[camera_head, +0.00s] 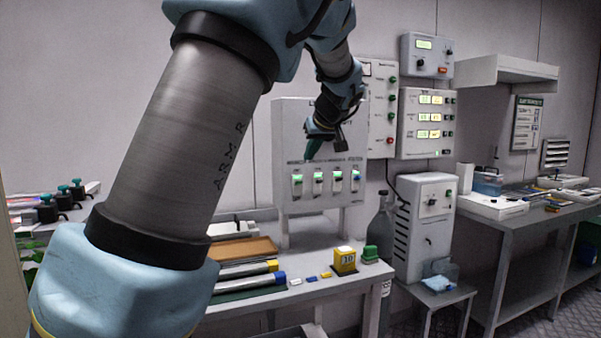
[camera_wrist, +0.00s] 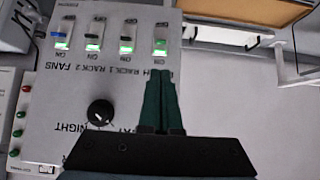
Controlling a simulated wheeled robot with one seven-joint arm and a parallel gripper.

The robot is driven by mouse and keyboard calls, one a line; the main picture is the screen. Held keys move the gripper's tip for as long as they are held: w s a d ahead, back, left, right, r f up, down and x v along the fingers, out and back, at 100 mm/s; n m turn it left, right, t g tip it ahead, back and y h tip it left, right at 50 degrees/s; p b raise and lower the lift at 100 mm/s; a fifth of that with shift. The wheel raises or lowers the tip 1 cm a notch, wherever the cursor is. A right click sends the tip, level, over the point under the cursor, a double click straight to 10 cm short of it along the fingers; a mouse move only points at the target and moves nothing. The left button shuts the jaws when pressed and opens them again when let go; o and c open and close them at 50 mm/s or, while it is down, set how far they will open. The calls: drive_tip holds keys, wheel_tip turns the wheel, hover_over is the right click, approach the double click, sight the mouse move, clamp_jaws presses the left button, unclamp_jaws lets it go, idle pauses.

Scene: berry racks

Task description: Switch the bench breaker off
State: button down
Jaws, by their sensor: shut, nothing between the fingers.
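The bench breaker (camera_head: 297,184) is the leftmost in the head view. In the wrist view, which is upside down, it is the rightmost switch (camera_wrist: 161,47), its label partly hidden by my fingers. My gripper (camera_head: 311,155) is shut and empty, in front of the panel just above the switches. In the wrist view its dark green fingertips (camera_wrist: 158,73) point at the bench breaker, apparently short of it.
The other breakers, including fans (camera_wrist: 61,41), stand close beside the bench one. A black rotary knob (camera_wrist: 100,112) sits higher on the same panel. Below is a bench with a yellow block (camera_head: 345,260) and a brown tray (camera_head: 243,249). A grey bottle (camera_head: 380,235) stands to the right.

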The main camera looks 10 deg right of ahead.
sight(299, 183)
drive_tip(key=p+x, duration=0.3)
drive_tip(key=x, duration=0.6)
drive_tip(key=shift+a+p, duration=0.1)
drive_tip(key=shift+p, duration=0.2)
drive_tip(key=shift+w+f, duration=0.35)
drive_tip(key=shift+f, duration=0.05)
drive_tip(key=shift+f+b, duration=0.25)
drive_tip(key=shift+b, duration=0.35)
drive_tip(key=shift+s+f+b, duration=0.1)
drive_tip(key=shift+b, duration=0.5)
drive_tip(key=shift+t+b, duration=0.3)
